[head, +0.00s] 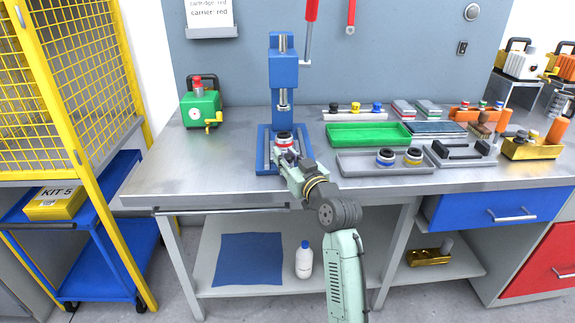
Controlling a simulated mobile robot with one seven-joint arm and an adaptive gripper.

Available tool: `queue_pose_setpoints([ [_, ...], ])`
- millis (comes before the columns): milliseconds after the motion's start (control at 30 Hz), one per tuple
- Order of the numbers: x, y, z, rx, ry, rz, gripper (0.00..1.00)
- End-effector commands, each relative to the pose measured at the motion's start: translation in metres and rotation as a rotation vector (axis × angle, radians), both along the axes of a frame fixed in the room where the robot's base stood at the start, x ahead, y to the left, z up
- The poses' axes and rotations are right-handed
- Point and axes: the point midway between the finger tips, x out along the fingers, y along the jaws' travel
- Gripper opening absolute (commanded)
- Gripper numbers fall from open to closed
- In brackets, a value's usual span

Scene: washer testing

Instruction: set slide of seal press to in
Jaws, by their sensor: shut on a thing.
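The blue seal press (284,70) stands on the workbench with its column upright and its ram raised above the base. On its base, a round part with black, red and white bands (284,142) sits on the slide, in front of the ram's line. My gripper (282,157) is at the front of the press base, low and right at the slide's front end. It is shut on the slide's front, whose handle is mostly hidden behind my fingers and wrist.
A green pump unit (201,106) stands left of the press. The red press lever (311,12) points upward. The bench's front left is clear.

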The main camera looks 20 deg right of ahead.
Motion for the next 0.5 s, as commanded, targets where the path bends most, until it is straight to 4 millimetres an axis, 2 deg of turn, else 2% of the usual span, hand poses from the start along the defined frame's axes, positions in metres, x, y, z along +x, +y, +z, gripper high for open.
queue_pose_setpoints([
  [267,0.0014,-0.0005,0.0002,0.001,-0.001,-0.001,0.00],
  [300,0.0014,-0.0005,0.0002,0.001,-0.001,-0.001,0.26],
  [500,0.0013,-0.0005,0.0002,0.001,-0.001,-0.001,0.39],
])
